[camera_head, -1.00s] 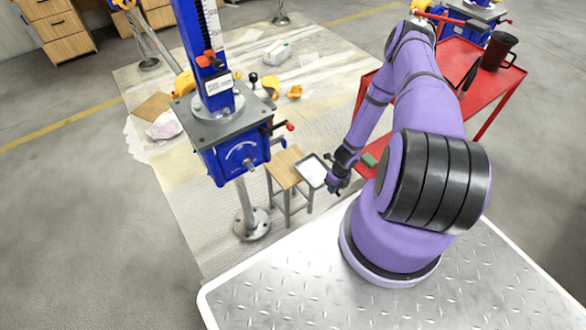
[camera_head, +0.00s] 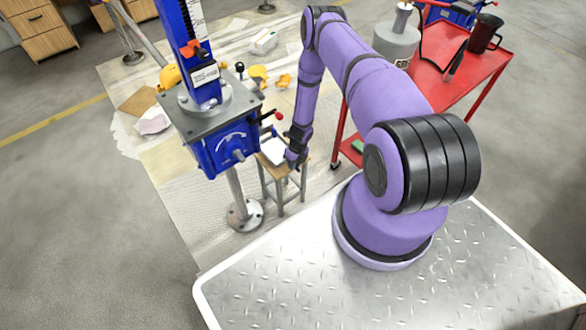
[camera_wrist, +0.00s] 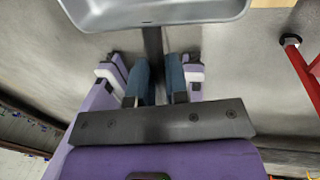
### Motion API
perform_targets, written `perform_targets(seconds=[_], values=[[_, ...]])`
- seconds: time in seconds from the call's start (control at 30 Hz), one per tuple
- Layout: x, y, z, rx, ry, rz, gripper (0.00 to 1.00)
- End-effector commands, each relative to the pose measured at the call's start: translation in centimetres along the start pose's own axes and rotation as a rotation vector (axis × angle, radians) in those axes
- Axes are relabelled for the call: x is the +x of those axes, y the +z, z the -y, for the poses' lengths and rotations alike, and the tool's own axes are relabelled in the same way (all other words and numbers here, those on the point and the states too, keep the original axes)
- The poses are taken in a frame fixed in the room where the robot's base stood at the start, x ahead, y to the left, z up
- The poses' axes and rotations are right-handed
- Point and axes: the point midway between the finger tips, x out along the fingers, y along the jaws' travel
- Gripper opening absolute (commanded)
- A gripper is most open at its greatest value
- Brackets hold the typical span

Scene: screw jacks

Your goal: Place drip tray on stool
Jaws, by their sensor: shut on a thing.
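The drip tray (camera_head: 273,149) is pale, shallow and roughly rectangular. In the head view it overlaps the wooden stool's seat (camera_head: 285,172); I cannot tell whether it touches or hovers above. In the wrist view the grey tray (camera_wrist: 150,12) fills the top centre, with a dark handle running back between my fingers. My gripper (camera_head: 292,161) is at the tray's right side, and its fingers (camera_wrist: 160,80) are shut on that handle. Part of the tray and stool top is hidden behind my gripper and the blue jack.
A blue screw jack on a post (camera_head: 238,200) stands close left of the stool, with its red-knobbed lever (camera_head: 274,115) near the tray. A red cart (camera_head: 455,75) with a grey can (camera_head: 396,42) and dark mug (camera_head: 486,33) is at right. Yellow objects (camera_head: 258,76) lie behind.

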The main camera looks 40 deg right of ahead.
Motion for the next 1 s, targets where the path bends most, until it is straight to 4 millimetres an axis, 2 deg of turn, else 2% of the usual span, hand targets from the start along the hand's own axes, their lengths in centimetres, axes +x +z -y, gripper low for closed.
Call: perform_targets(seconds=[0.03, 0.2, 0.3, 0.67, 0.7, 0.77, 0.8, 1.0], values=[[0.1, 0.6, -0.3, -0.006, 0.000, 0.001, 0.00], [2.7, 0.2, 0.3, -0.003, 0.001, 0.000, 0.00], [3.4, 0.3, 0.4, -0.002, 0.000, 0.001, 0.00], [3.6, 0.3, 0.5, -0.002, 0.000, 0.001, 0.00], [3.6, 0.3, 0.5, -0.002, 0.000, 0.001, 0.24], [3.6, 0.3, 0.5, -0.002, 0.000, 0.001, 0.38], [3.6, 0.3, 0.5, -0.002, 0.000, 0.001, 0.41], [3.6, 0.3, 0.5, -0.002, 0.000, 0.000, 0.41]])
